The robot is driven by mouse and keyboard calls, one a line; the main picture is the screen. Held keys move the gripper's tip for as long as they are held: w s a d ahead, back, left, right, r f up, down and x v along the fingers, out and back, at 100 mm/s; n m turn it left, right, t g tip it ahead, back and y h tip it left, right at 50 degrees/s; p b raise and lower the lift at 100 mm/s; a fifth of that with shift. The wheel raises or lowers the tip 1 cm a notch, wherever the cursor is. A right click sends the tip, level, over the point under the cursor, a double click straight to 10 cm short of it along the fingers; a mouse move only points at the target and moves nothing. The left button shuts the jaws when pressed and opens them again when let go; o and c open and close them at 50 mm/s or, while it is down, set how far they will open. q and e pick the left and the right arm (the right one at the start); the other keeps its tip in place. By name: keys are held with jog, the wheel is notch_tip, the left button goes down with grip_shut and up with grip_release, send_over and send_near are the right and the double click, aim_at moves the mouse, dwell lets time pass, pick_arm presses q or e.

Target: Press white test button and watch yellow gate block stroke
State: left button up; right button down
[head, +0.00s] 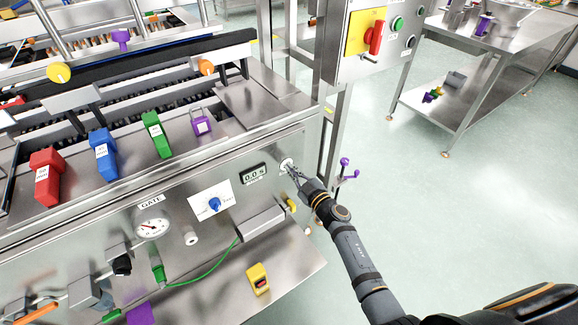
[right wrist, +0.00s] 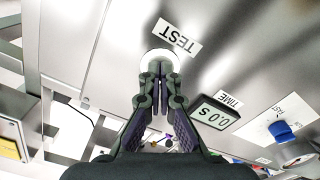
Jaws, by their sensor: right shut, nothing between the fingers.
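The white test button (right wrist: 150,57) is a round disc under a TEST label (right wrist: 178,36) on the steel front panel. In the head view the button (head: 286,163) shows beside the timer. My right gripper (head: 293,172) is shut and empty, its fingertips right at the button. In the right wrist view the fingertips (right wrist: 160,72) overlap the disc and hide part of it; I cannot tell whether they touch or press it. A small yellow part (head: 291,204) sits at the right end of a steel housing; I cannot tell whether it is the gate block. My left gripper is not in view.
The timer (head: 253,173) reads 0.0 s. A blue knob (head: 214,204) and the GATE gauge (head: 152,228) are on the same panel. Coloured blocks stand on top, including a green one (head: 157,134). A control box (head: 372,36) stands behind.

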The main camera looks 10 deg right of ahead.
jog(key=shift+p+v, duration=0.6)
jog(key=shift+v, duration=2.1)
jog(key=s+d+f+m+g+h+p, duration=0.1)
jog(key=s+d+f+m+g+h, duration=0.15)
jog(key=s+f, duration=0.5)
jog(key=s+d+f+m+g+h, duration=0.2)
jog(key=s+d+f, duration=0.15)
jog(key=f, duration=0.75)
jog(key=s+d+f+m+g+h+p, duration=0.1)
jog(key=s+d+f+m+g+h, duration=0.15)
jog(key=s+f, duration=0.55)
jog(key=s+d+f+m+g, duration=0.1)
jog(key=s+f+g, duration=0.3)
jog(key=s, duration=1)
jog(key=s+d+f+m+g+p, duration=0.1)
jog(key=s+f+g, duration=0.3)
jog(key=s+f, duration=0.6)
jog(key=s, duration=0.4)
jog(key=shift+m+g, duration=0.3)
jog(key=shift+g, duration=0.1)
